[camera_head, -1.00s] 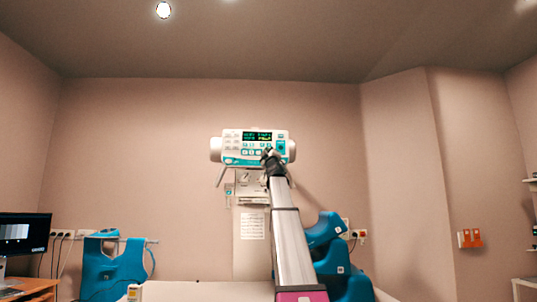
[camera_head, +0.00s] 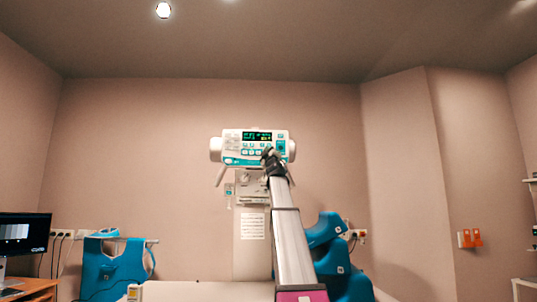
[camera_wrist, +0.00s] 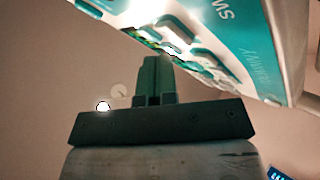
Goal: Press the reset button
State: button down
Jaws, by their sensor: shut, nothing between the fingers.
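The white and teal control unit (camera_head: 233,147) hangs on the back wall at the middle of the head view. Its front carries a dark screen with green digits (camera_head: 257,136) and several buttons. The unit fills the top of the wrist view (camera_wrist: 270,50), seen close and at a steep slant. My gripper (camera_head: 268,152) is in front of the lower right part of its panel. In the wrist view my gripper (camera_wrist: 158,60) has its fingers together, with the tips close to a row of buttons (camera_wrist: 192,48). Contact cannot be told. I cannot tell which button is the reset button.
Teal padded pieces stand at the lower left (camera_head: 113,268) and behind my arm at the lower right (camera_head: 352,285). A monitor (camera_head: 25,232) is at the far left. Orange items (camera_head: 470,238) hang on the right wall. The wall around the unit is mostly bare.

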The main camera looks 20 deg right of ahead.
jog(key=shift+s, duration=0.2)
jog(key=s, duration=0.1)
jog(key=s+a, duration=0.1)
jog(key=s, duration=0.2)
jog(key=shift+s+a, duration=0.25)
jog(key=shift+s, duration=0.15)
dwell(0.9)
